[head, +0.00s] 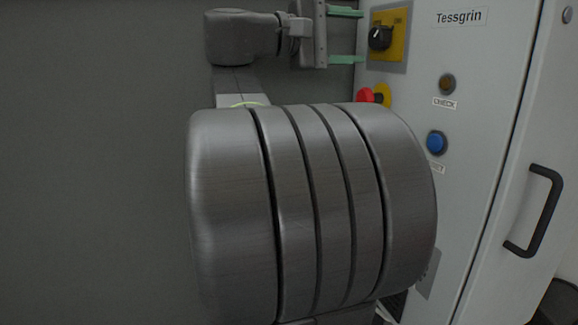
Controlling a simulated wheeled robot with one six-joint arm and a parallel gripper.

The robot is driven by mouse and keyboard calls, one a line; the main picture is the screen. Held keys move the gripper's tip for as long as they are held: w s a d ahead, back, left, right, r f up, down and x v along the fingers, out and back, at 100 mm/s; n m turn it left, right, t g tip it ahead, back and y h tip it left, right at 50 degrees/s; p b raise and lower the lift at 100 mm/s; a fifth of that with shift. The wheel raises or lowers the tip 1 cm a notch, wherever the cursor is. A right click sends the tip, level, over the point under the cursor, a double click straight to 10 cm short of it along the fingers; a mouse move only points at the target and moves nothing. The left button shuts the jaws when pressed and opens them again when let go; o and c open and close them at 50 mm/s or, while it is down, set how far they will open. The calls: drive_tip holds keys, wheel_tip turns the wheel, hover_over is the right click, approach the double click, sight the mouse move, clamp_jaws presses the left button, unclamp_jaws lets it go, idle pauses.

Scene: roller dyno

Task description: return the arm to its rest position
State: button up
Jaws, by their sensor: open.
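My gripper (346,35) is at the top of the head view, reaching to the right. Its two green fingers are wide apart, one above the other, with nothing between them. The fingertips end at the left edge of a yellow plate with a black rotary switch (380,38) on the cabinet. The switch knob is at a height between the two fingers, just right of their tips. I cannot tell how far the fingertips are from the panel in depth. My arm is extended.
The light grey cabinet (490,70) labelled Tessgrin carries a red emergency-stop button (366,96), an amber lamp (447,84) marked CHECK and a blue button (436,142). A black door handle (536,212) sticks out at right. A plain dark grey surface (90,160) fills the left.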

sight(373, 38)
drive_tip(key=x, duration=0.4)
drive_tip(key=shift+s+d, duration=0.15)
drive_tip(key=shift+d, duration=0.05)
drive_tip(key=shift+r+n+p, duration=0.2)
drive_tip(key=shift+n+p, duration=0.3)
drive_tip(key=shift+p, duration=0.15)
drive_tip(key=shift+a+n+p, duration=0.1)
drive_tip(key=shift+n+p, duration=0.55)
drive_tip(key=shift+n, duration=0.35)
drive_tip(key=n+p, duration=0.2)
drive_tip(key=n, duration=0.2)
drive_tip(key=n+p, duration=0.2)
drive_tip(key=n, duration=0.2)
drive_tip(key=shift+f+n+p, duration=0.1)
drive_tip(key=shift+n+p, duration=0.2)
drive_tip(key=shift+n, duration=0.1)
drive_tip(key=shift+f+n+p, duration=0.1)
drive_tip(key=shift+n+p, duration=0.5)
drive_tip(key=shift+n, duration=1.1)
